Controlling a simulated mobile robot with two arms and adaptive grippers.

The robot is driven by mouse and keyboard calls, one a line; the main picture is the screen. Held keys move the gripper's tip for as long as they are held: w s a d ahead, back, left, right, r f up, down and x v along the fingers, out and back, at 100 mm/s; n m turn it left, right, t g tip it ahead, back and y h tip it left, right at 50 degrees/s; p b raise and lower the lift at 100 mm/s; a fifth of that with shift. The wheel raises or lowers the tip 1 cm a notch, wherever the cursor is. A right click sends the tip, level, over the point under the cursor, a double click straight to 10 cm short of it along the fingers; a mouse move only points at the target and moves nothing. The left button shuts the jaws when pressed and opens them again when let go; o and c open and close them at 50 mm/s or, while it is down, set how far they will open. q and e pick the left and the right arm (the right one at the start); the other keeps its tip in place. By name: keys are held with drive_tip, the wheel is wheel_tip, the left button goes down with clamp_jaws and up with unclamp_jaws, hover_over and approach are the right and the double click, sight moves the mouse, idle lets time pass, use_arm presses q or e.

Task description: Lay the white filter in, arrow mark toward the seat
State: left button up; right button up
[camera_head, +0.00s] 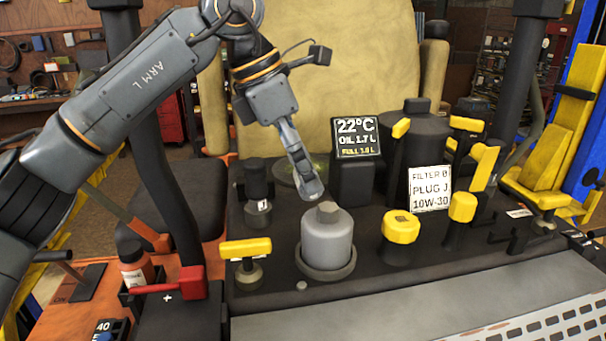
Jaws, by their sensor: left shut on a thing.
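My left gripper (311,191) comes down from above, tilted, and its fingers look closed. Its tips are just beside the hex top of a light grey canister (327,242). I cannot make out what is between the fingers. The canister stands upright in a dark round ring (327,270) on the black deck. I see no arrow mark on it, and I cannot tell whether it is the white filter; no other white filter shows. The tan seat (318,70) rises behind the deck. My right gripper is out of view.
A white card (429,189) reads FILTER 0, PLUG J, 10W-30. Yellow-capped knobs (400,228) stand right of the canister, and a yellow handle (246,249) stands left. A red lever (168,289) and brown bottle (136,267) are at lower left.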

sight(295, 173)
use_arm(q)
drive_tip(key=shift+w+f, duration=0.2)
drive_tip(key=shift+f, duration=0.15)
drive_tip(key=shift+w+f+p, duration=0.25)
drive_tip(key=shift+f+p, duration=0.05)
drive_tip(key=f, duration=0.3)
drive_tip(key=shift+w+f+p, duration=0.2)
drive_tip(key=shift+p, duration=0.15)
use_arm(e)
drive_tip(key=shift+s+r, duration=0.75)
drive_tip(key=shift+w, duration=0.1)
use_arm(q)
drive_tip(key=shift+s+f, duration=0.1)
drive_tip(key=shift+f, duration=0.05)
drive_tip(key=o, duration=1)
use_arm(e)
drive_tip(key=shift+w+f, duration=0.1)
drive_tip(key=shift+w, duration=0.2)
